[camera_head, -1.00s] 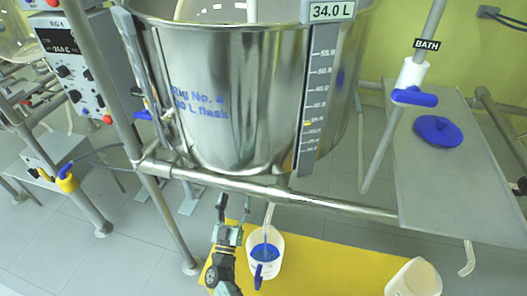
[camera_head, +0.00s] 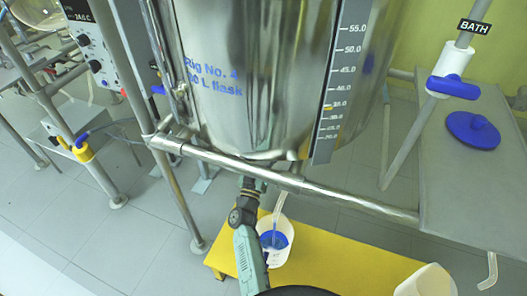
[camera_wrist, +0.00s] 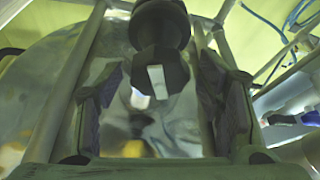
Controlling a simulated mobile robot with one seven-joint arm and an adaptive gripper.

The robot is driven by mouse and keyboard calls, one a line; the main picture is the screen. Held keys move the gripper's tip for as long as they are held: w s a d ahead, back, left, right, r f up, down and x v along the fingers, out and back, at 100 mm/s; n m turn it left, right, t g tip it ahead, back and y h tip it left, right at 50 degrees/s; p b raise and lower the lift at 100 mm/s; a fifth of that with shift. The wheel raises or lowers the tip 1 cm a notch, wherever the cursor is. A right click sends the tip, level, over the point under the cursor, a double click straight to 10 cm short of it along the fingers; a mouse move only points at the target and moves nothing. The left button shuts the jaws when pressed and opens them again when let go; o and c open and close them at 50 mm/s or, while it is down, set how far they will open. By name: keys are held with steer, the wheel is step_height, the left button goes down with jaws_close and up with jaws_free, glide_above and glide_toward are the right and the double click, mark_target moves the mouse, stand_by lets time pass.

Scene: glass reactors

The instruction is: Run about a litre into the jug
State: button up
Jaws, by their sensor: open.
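The jug (camera_head: 274,248) is white and stands upright on the yellow platform under the steel flask (camera_head: 240,75). Blue shows inside it, and a clear outlet tube (camera_head: 278,205) hangs down into its mouth. My gripper (camera_head: 250,182) reaches up beneath the flask, left of the tube; its fingertips are mostly hidden in the head view. In the wrist view my open gripper (camera_wrist: 160,85) has its two fingers on either side of a dark valve-like fitting (camera_wrist: 158,60) with a pale tab. I cannot tell whether they touch it, or whether liquid is flowing.
A horizontal steel rail (camera_head: 290,182) crosses in front of the flask's base. The yellow platform (camera_head: 340,262) has a second white container (camera_head: 428,282) at right. A grey shelf (camera_head: 460,180) carries a blue lid (camera_head: 472,130). The flask's level scale (camera_head: 338,85) has a yellow marker.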

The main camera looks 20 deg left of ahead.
steer(key=shift+w+r, duration=0.15)
steer(key=shift+w, duration=0.25)
steer(key=shift+c, duration=0.2)
steer(key=c, duration=1.1)
steer(key=shift+c, duration=0.2)
steer(key=shift+m, duration=0.3)
steer(key=m+h, duration=0.2)
steer(key=m, duration=0.2)
steer(key=m+h, duration=0.3)
steer(key=m, duration=0.2)
steer(key=shift+g, duration=0.3)
steer(key=m+g+h, duration=0.1)
steer(key=m, duration=0.2)
steer(key=m+g+h, duration=0.1)
steer(key=m+h, duration=0.1)
steer(key=m, duration=0.2)
steer(key=shift+d+m, duration=0.1)
steer(key=shift+m, duration=0.2)
